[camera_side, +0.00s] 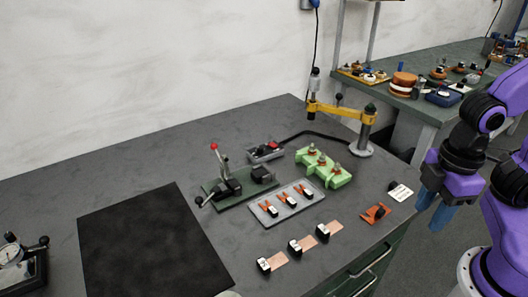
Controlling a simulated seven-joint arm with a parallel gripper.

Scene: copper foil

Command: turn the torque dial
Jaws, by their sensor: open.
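My gripper (434,211) has blue fingers and points down at the right, beyond the table's right edge. It is open and empty, apart from everything on the table. No part is clearly readable as the torque dial. A small grey box (264,152) with dark and red parts on top sits near the back middle, with a black cable beside it. A yellow swing arm (335,112) on a grey post holds an upright grey tool (315,84).
A green fixture with a red-tipped lever (222,180), a grey tray of orange-and-black parts (286,217) and a light green block (323,167) stand mid-table. Several copper strips (305,243) and an orange part (376,213) lie in front. A black mat (150,245) is bare.

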